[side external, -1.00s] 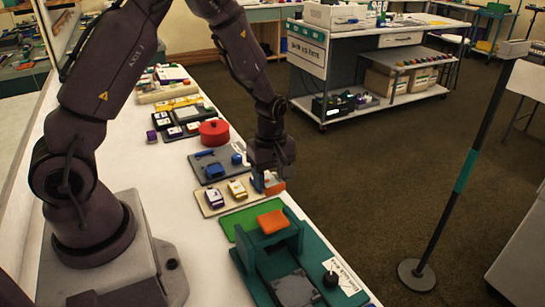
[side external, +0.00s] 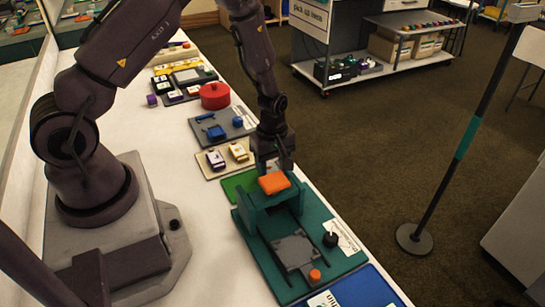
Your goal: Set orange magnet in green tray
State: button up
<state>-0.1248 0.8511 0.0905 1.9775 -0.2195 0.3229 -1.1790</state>
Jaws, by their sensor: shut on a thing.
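A flat green tray (side external: 236,185) lies on the white bench, partly hidden behind a teal fixture (side external: 325,255). An orange block (side external: 273,183) sits on top of the fixture's upright. My gripper (side external: 273,165) points down just behind this block, near the right part of the green tray. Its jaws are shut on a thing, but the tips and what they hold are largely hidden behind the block. The held thing looked orange in the earlier view. I cannot tell its height above the tray.
The teal fixture, with a black knob (side external: 330,239) and a small orange cylinder (side external: 315,275), stands close in front of my gripper. A beige board (side external: 225,160) and a blue-grey board (side external: 221,128) with small parts lie behind. A red round pot (side external: 214,96) stands farther back.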

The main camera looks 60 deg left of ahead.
dwell(0.4)
jog(key=o, duration=1.1)
jog(key=shift+c, duration=0.2)
notch_tip(320, 180, up, 13)
